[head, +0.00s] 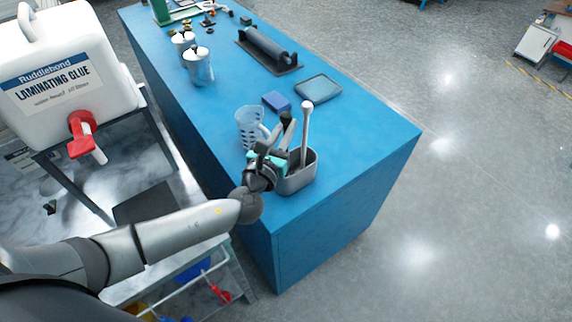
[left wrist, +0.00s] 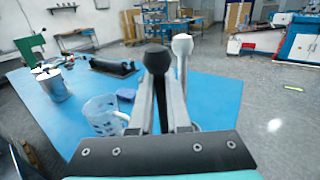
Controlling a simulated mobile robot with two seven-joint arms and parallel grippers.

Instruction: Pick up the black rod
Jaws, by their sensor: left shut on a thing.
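The black rod (left wrist: 157,58) stands upright in the left wrist view, with its round black knob above the fingertips. My left gripper (left wrist: 160,90) is shut on its shaft. In the head view my left gripper (head: 282,138) is over the grey holder (head: 298,183), and the rod's dark top (head: 286,117) shows just above the fingers. The rod's lower end is hidden, so I cannot tell whether it is still inside the holder. A pale rod with a white knob (head: 306,106) stands in the holder just to the right; it also shows in the left wrist view (left wrist: 182,46). My right gripper is out of view.
A clear measuring jug (head: 249,127) stands close beside the holder. A blue block (head: 276,101), a flat tray (head: 318,88), a black roller (head: 268,48) and metal cans (head: 198,68) lie farther along the blue bench (head: 370,140). Its right side is clear.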

